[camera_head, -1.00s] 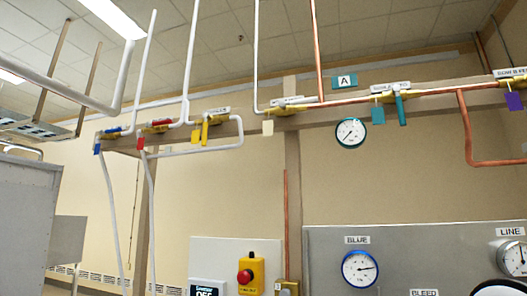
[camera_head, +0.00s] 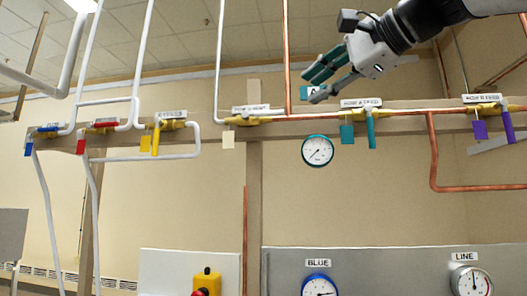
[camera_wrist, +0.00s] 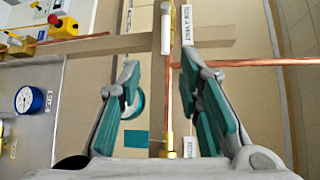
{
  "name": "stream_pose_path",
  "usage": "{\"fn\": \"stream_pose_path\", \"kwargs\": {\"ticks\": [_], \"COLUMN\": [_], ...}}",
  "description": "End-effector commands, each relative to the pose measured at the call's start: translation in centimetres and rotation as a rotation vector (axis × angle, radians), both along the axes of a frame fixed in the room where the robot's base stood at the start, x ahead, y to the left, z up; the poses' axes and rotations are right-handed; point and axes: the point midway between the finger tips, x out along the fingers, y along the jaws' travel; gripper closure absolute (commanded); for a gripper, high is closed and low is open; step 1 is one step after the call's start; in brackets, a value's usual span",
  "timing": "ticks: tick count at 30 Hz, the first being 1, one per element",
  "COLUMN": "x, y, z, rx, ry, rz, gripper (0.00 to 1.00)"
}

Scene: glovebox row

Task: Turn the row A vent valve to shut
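The row A vent valve (camera_head: 250,120) is a yellow-bodied valve on the pipe rail, left of the copper riser, with a cream tag (camera_head: 228,139). Its label (camera_wrist: 188,25) reads as row A vent in the wrist view. There its pale lever (camera_wrist: 165,30) appears to lie along the pipe. My gripper (camera_head: 309,88) has teal finger pads and is open and empty, in front of the rail and to the right of this valve. In the wrist view the fingers (camera_wrist: 160,60) are spread on either side of the pipe line, with the valve beyond their tips.
A valve with a teal lever (camera_head: 371,132) hanging down is right of the vent valve; its teal tag (camera_wrist: 135,138) shows between my fingers. The copper riser (camera_head: 285,50) stands close by. A round gauge (camera_head: 317,150) hangs below. A purple-lever valve (camera_head: 508,127) is further right.

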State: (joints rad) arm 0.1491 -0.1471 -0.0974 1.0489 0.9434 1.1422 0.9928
Motion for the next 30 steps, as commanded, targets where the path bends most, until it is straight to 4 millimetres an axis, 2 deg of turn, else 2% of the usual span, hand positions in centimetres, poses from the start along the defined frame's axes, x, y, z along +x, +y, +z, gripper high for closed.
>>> {"fn": "stream_pose_path", "kwargs": {"ticks": [2, 8, 21, 30], "x": [0.0, 1.5, 8.2, 10.9], "y": [0.1, 1.2, 5.9, 7.6], "z": [0.7, 0.4, -0.6, -1.1], "rx": [0.015, 0.018, 0.016, 0.015], "ry": [-0.004, -0.003, -0.004, -0.005], "rz": [0.004, 0.007, 0.005, 0.003], "gripper": [0.68, 0.68, 0.68, 0.68]}}
